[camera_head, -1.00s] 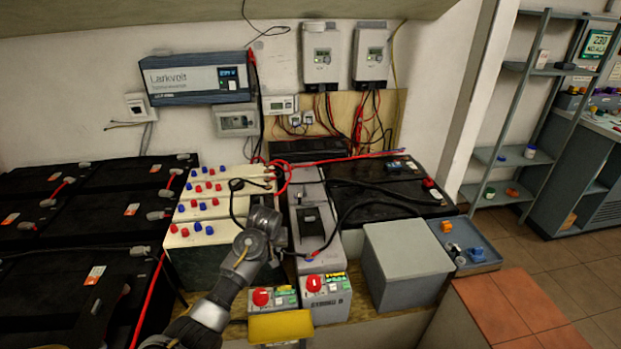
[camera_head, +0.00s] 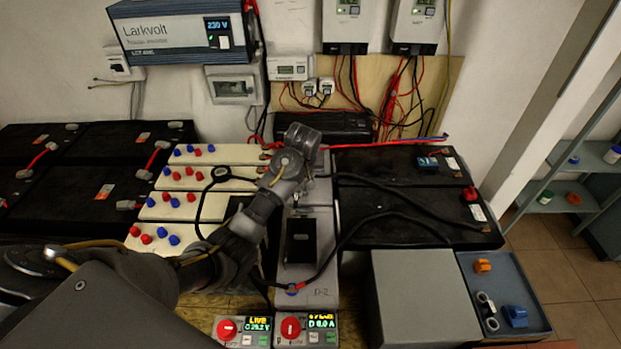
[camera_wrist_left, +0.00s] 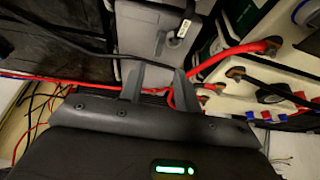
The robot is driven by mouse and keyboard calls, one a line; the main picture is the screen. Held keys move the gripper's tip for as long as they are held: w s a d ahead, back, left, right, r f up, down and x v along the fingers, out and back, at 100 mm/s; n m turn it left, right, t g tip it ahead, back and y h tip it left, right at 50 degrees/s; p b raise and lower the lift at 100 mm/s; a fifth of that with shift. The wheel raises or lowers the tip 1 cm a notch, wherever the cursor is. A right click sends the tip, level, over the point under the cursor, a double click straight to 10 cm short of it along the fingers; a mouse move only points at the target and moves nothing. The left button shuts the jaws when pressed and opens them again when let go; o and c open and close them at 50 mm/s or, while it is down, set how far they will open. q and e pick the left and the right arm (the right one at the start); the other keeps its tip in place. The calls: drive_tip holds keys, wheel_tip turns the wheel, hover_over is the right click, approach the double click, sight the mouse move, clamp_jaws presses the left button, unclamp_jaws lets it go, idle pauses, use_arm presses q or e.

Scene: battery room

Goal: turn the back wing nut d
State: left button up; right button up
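My left gripper (camera_wrist_left: 158,88) shows two grey fingers spread apart with nothing held between them in the left wrist view. In the head view my left wrist hangs over the back end of the narrow grey battery row; its body hides what is below it. The front grey battery (camera_head: 323,268) is marked D-2. A grey battery (camera_wrist_left: 150,38) also shows beyond the fingers in the wrist view, with a black cable end (camera_wrist_left: 181,30) on it. A brown wing-shaped fitting (camera_wrist_left: 235,73) sits right of the fingers, by a red cable. I cannot make out which nut is d. My right gripper is out of view.
Cream batteries (camera_head: 170,207) with red and blue caps stand left of the row, black batteries (camera_head: 395,165) right. A grey box (camera_head: 425,300) and blue-grey tray (camera_head: 535,310) are at front right. Two control boxes with red knobs (camera_head: 291,328) stand in front. Loose cables cross the batteries.

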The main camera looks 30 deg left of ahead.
sight(305, 188)
use_arm(q)
drive_tip(key=x, duration=1)
drive_tip(key=shift+f, duration=0.35)
drive_tip(key=shift+c, duration=0.2)
clamp_jaws()
